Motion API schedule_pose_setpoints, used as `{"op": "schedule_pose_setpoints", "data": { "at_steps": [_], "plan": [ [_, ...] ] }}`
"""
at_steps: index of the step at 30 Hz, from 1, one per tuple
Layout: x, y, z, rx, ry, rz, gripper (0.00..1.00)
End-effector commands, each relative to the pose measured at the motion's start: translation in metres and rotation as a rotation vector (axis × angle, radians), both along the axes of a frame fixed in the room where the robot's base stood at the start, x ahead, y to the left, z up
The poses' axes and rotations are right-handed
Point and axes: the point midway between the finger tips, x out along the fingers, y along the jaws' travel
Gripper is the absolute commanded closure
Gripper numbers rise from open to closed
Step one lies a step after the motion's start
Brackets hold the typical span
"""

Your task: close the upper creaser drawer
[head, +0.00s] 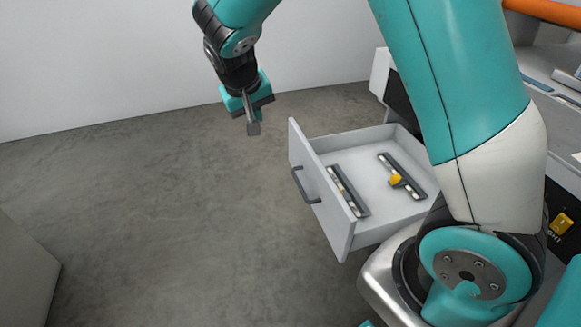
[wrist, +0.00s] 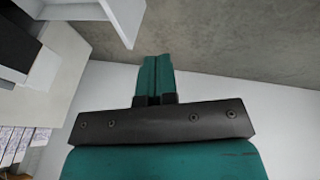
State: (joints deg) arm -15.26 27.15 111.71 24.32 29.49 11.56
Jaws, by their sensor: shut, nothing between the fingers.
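The upper creaser drawer (head: 322,232) stands pulled open in the head view, a pale grey box with a dark bar handle (head: 305,186) on its front. Inside lie two dark strips, one (head: 347,190) near the front and one (head: 411,181) with a yellow piece (head: 396,179) beside it. My gripper (head: 254,129) is shut and empty, up and to the left of the drawer front, apart from it. In the wrist view my gripper (wrist: 155,62) shows closed fingers. A pale box corner (wrist: 105,12) at the top left there looks like the drawer. My arm hides the drawer's right rear part.
Grey floor (head: 150,200) is open left of the drawer. A plain white wall (head: 110,60) stands behind. A grey block (head: 22,270) is at the lower left. The machine body (head: 381,75) is behind my arm, with an orange bar (head: 545,10) at the top right.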

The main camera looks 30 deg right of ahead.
Motion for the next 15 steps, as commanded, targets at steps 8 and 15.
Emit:
{"op": "schedule_pose_setpoints", "data": {
  "at_steps": [8,15],
  "plan": [
    [0.047,-0.044,-0.096,-0.207,-0.087,-0.196,1.0],
    [0.054,-0.059,-0.113,-0.232,-0.097,-0.218,1.0]
  ]
}}
